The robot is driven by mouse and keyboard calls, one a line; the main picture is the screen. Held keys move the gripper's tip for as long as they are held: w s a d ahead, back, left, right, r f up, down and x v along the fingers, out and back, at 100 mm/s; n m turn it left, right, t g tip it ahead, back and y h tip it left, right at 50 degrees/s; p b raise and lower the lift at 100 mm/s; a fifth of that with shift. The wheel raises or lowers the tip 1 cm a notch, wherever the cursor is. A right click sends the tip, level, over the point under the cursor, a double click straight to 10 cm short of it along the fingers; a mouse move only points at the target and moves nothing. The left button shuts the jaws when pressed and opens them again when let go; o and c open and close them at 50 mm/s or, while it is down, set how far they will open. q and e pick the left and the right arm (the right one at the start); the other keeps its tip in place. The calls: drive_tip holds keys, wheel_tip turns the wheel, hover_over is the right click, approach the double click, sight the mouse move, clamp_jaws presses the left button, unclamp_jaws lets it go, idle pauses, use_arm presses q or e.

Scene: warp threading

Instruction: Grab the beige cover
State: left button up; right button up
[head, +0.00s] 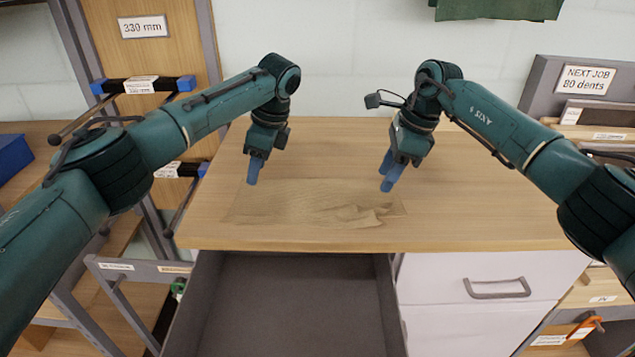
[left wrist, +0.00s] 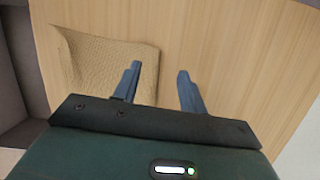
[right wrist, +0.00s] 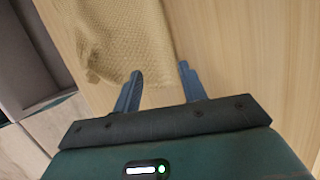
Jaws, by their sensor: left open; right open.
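The beige cover (head: 330,208) is a thin woven cloth lying on the wooden tabletop near its front edge, with wrinkles toward its right end. It also shows in the left wrist view (left wrist: 100,68) and in the right wrist view (right wrist: 120,35). My left gripper (head: 254,170) is open and empty above the cover's left part. In its wrist view the fingers (left wrist: 160,80) point past the cover's edge. My right gripper (head: 387,174) is open and empty above the cover's right end. In its wrist view one finger is beside the cover's edge and the other over bare wood.
An open, empty grey drawer (head: 295,305) juts out below the tabletop (head: 480,215). A white drawer front (head: 450,275) is beside it. Racks with rods and labels stand at the left. The tabletop's right side is clear.

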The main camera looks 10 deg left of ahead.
use_arm(q)
drive_tip(key=shift+f+b, duration=0.5)
use_arm(e)
drive_tip(key=shift+f, duration=0.45)
drive_tip(key=shift+f, duration=0.25)
use_arm(q)
clamp_jaws()
use_arm(e)
clamp_jaws()
use_arm(q)
drive_tip(key=shift+r, duration=0.2)
use_arm(e)
drive_tip(key=shift+r, duration=0.1)
